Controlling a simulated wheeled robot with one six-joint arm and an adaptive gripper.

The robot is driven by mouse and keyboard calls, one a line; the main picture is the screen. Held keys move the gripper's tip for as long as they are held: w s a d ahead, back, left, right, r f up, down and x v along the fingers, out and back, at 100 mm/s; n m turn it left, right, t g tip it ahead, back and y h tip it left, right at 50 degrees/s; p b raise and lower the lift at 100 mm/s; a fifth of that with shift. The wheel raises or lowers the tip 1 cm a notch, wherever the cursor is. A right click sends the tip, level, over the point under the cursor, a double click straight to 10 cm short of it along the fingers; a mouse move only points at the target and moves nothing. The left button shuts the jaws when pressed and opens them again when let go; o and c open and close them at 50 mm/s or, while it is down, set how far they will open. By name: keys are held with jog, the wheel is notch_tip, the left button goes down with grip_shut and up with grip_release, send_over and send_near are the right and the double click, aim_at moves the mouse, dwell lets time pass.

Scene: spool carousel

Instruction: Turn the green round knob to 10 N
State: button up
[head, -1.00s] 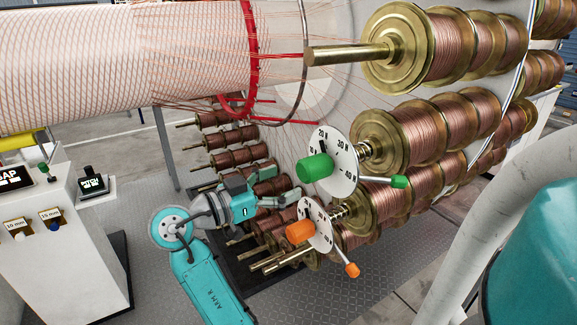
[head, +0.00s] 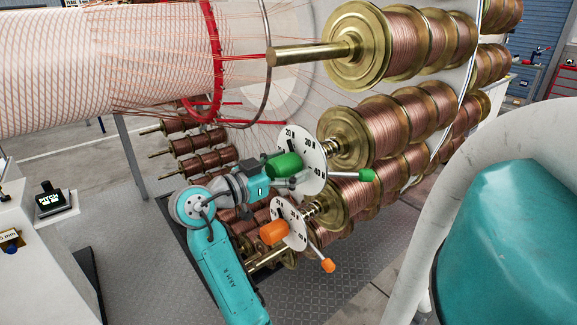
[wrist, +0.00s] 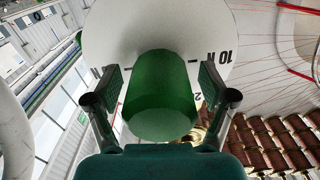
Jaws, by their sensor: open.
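The green round knob (head: 284,165) sits on the front of a white dial disc (head: 314,160) with 20 N, 30 N and 40 N marks in the head view. In the wrist view the green knob (wrist: 160,105) stands between my gripper's two fingers, with a gap on each side. My gripper (wrist: 160,88) is open around it. In the head view my gripper (head: 286,178) overlaps the knob's lower part. The wrist view shows a 10 N mark on the dial (wrist: 190,30), at the right. The knob's pointer is not clear.
A green-tipped lever (head: 367,175) sticks out right of the dial. Just below are an orange knob (head: 273,232) on a second dial and an orange-tipped lever (head: 328,265). Copper spools (head: 350,135) stand behind. A bare spindle (head: 305,54) juts out above.

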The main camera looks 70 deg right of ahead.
jog(key=shift+s+d, duration=0.1)
jog(key=c, duration=1.2)
jog(key=shift+n, duration=0.3)
jog(key=n, duration=1.1)
jog(key=shift+n, duration=0.3)
jog(key=o, duration=1.2)
